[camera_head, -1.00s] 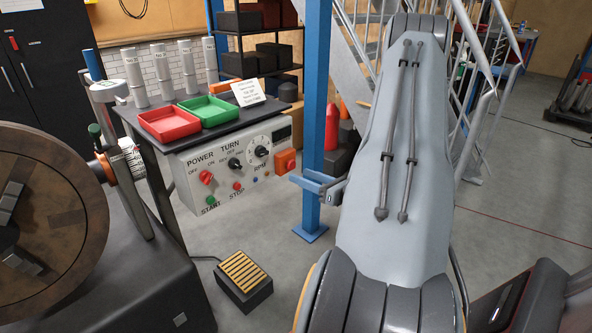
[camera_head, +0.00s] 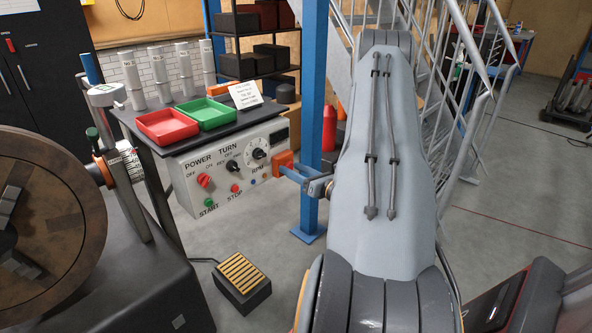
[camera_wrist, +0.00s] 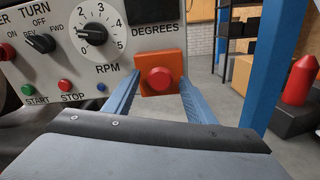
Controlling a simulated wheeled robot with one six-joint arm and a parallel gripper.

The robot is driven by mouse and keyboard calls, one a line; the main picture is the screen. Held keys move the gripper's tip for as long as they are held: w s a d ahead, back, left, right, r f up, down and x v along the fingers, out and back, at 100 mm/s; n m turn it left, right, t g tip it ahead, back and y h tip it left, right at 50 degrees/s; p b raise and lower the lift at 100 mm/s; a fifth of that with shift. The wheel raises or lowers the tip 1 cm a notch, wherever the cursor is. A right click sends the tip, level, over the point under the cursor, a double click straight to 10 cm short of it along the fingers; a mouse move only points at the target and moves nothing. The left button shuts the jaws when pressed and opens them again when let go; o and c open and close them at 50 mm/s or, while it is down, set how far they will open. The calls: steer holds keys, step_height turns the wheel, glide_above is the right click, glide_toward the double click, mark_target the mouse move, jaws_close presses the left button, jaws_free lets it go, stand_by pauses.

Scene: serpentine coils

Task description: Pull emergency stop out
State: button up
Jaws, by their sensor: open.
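The emergency stop is a round red button (camera_wrist: 159,79) on an orange box (camera_wrist: 172,62) at the right end of the grey control panel. In the wrist view it lies between the two blue fingers of my gripper (camera_wrist: 161,98). The fingers are spread apart, with one on each side of the button and no clear contact visible. In the head view my gripper (camera_head: 292,174) reaches the orange box (camera_head: 281,160) from the right. The button itself is hidden there. I cannot tell how far the button is pressed in.
The control panel (camera_head: 221,187) has a dial, switches and small buttons left of the box. Red (camera_head: 167,128) and green (camera_head: 207,113) trays stand on the table above. A blue post (camera_head: 313,90) stands close behind my gripper. A pedal (camera_head: 241,282) lies on the floor.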

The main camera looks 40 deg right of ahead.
jaws_close()
steer(key=shift+s+d, duration=0.15)
steer(key=shift+s, duration=0.8)
jaws_free()
steer(key=shift+s, duration=0.1)
